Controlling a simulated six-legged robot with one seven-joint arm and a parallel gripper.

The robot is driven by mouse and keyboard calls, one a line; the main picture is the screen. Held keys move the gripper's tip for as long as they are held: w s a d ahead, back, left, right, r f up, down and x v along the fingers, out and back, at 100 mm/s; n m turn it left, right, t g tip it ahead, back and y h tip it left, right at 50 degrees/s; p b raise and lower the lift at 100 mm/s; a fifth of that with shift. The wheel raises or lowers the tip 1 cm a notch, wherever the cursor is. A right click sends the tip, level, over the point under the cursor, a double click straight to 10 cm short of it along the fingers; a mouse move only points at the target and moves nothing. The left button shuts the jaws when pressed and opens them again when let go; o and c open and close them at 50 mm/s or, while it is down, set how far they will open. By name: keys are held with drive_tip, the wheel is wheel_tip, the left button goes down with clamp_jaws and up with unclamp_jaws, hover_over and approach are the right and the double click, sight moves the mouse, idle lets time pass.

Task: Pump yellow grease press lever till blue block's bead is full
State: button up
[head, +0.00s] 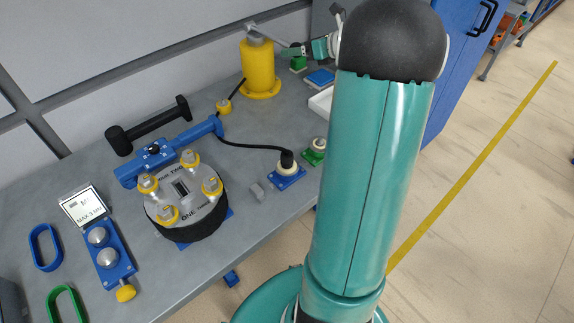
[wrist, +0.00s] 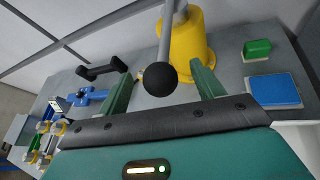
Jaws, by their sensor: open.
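The yellow grease press (head: 258,70) stands upright at the back of the grey bench; its body also shows in the wrist view (wrist: 190,42). Its grey lever (head: 262,33) reaches from the press top toward my gripper (head: 303,50). In the wrist view the lever ends in a black ball knob (wrist: 160,79). The knob lies between the two green fingers of my open gripper (wrist: 162,85), with visible gaps on both sides. A blue block (head: 320,77) lies right of the press, also in the wrist view (wrist: 273,90). I cannot make out a bead on it.
A green block (head: 298,65) lies beside the blue one. A black hammer (head: 150,125), a blue tool (head: 168,152) and a round black-sided fixture (head: 187,210) occupy the bench. Another blue block (head: 287,178) carries a black-capped fitting with a hose. A blue cabinet (head: 460,60) stands right.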

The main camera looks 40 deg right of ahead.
drive_tip(key=v, duration=0.6)
idle(0.7)
